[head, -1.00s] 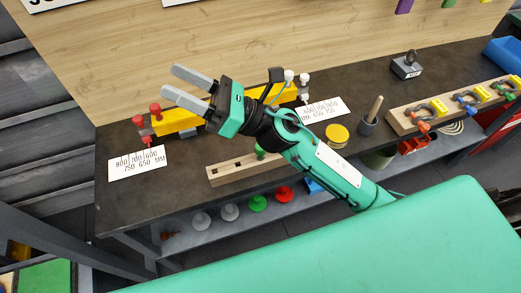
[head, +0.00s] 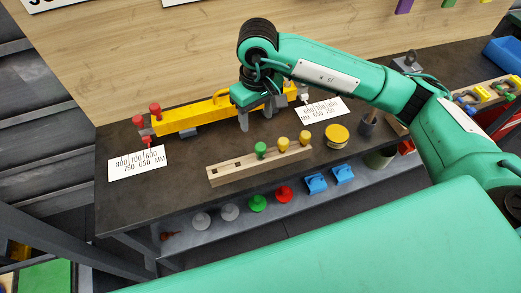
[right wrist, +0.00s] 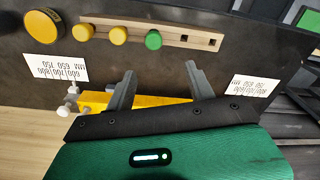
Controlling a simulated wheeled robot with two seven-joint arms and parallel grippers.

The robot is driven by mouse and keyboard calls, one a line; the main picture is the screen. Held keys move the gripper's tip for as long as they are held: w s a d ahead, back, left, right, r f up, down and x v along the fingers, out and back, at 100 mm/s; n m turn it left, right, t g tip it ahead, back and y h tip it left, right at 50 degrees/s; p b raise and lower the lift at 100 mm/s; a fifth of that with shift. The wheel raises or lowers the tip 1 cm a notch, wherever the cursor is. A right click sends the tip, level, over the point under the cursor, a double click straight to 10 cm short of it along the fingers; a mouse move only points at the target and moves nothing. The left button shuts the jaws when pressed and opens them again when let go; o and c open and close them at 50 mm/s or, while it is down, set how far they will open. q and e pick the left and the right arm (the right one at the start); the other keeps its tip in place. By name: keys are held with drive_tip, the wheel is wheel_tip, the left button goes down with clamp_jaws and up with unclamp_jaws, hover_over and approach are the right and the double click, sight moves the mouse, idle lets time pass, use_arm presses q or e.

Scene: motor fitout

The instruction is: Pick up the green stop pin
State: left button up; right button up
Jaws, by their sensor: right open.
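The green stop pin (head: 261,149) stands in the wooden pin rack (head: 232,171) on the dark bench, left of two yellow pins (head: 294,141). In the right wrist view the green pin (right wrist: 153,40) lies ahead of the fingertips, with the rack (right wrist: 185,38) running across the top. My right gripper (head: 257,108) is open and empty, pointing down over the bench just behind the rack, near the yellow bar. Its two fingers are spread in the right wrist view (right wrist: 161,74), apart from the pin. My left gripper is out of view.
The yellow bar (head: 180,120) with red knobs (head: 154,107) lies behind the rack, partly hidden by my right gripper. Number cards (head: 137,162) lie nearby. A yellow round tin (head: 337,133) and a cup (head: 367,124) stand right of the rack. The lower shelf holds coloured round pieces (head: 258,203).

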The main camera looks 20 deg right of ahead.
sight(260, 146)
drive_tip(key=f+p, duration=0.1)
drive_tip(key=f, duration=0.1)
drive_tip(key=f+p, duration=0.1)
drive_tip(key=f, duration=0.5)
drive_tip(key=shift+d+f+p, duration=0.15)
drive_tip(key=shift+d+p, duration=0.1)
drive_tip(key=shift+p, duration=0.15)
drive_tip(key=shift+f+p, duration=0.4)
drive_tip(key=shift+p, duration=0.1)
drive_tip(key=f+p, duration=0.1)
drive_tip(key=f, duration=0.1)
drive_tip(key=f+p, duration=0.1)
drive_tip(key=shift+s+d+f, duration=0.15)
drive_tip(key=shift+d+f, duration=0.05)
drive_tip(key=shift+f, duration=0.6)
drive_tip(key=c, duration=1.1)
